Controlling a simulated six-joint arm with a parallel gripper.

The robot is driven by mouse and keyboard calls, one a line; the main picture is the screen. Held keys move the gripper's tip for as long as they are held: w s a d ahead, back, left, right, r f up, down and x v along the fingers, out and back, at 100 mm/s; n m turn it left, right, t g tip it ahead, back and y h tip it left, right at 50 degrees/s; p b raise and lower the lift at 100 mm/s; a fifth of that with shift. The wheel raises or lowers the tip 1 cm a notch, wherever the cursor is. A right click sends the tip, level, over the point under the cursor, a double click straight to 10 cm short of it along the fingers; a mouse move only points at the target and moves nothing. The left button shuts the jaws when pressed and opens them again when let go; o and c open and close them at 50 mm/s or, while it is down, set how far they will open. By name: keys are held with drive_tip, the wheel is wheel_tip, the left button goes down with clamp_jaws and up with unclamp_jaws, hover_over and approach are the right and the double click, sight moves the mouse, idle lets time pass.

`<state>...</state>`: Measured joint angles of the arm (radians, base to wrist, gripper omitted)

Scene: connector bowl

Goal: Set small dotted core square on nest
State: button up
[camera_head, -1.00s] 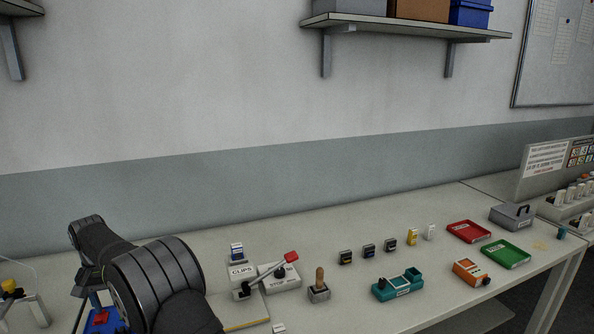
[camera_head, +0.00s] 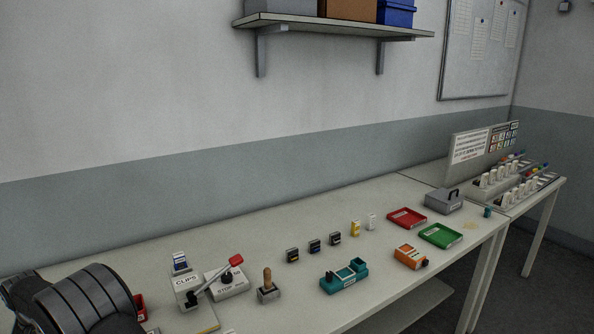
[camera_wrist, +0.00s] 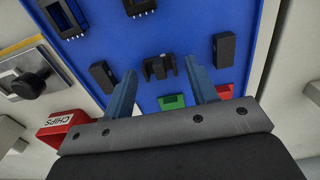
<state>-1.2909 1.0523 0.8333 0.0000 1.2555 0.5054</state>
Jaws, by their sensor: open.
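My gripper (camera_wrist: 160,66) is open in the wrist view, its two blue fingers apart over a blue board (camera_wrist: 178,25). A small black bracket-like part (camera_wrist: 160,69) shows between the fingertips; I see no grip on it. A black open frame (camera_wrist: 62,18) lies at the upper left of the board and another frame (camera_wrist: 140,6) is at the top edge, partly cut off. Black blocks stand at left (camera_wrist: 103,74) and right (camera_wrist: 223,49). I cannot tell which part is the small dotted core or which is the nest. In the head view, the gripper is out of sight.
In the head view, a red-handled lever (camera_head: 237,261), a teal fixture (camera_head: 344,276), red tray (camera_head: 407,218) and green tray (camera_head: 440,236) stand on the bench.

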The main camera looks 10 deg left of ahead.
drive_tip(key=shift+c, duration=0.4)
drive_tip(key=c, duration=0.8)
drive_tip(key=shift+c, duration=0.2)
drive_tip(key=shift+r, duration=0.15)
drive_tip(key=shift+r, duration=2.35)
drive_tip(key=w+d+r, duration=0.2)
drive_tip(key=w+d, duration=0.4)
drive_tip(key=d, duration=0.2)
drive_tip(key=w+d+r, duration=0.3)
drive_tip(key=w+d, duration=0.2)
drive_tip(key=d, duration=0.3)
drive_tip(key=shift+w+d+r, duration=0.3)
drive_tip(key=shift+w+d, duration=0.05)
drive_tip(key=shift+w, duration=0.05)
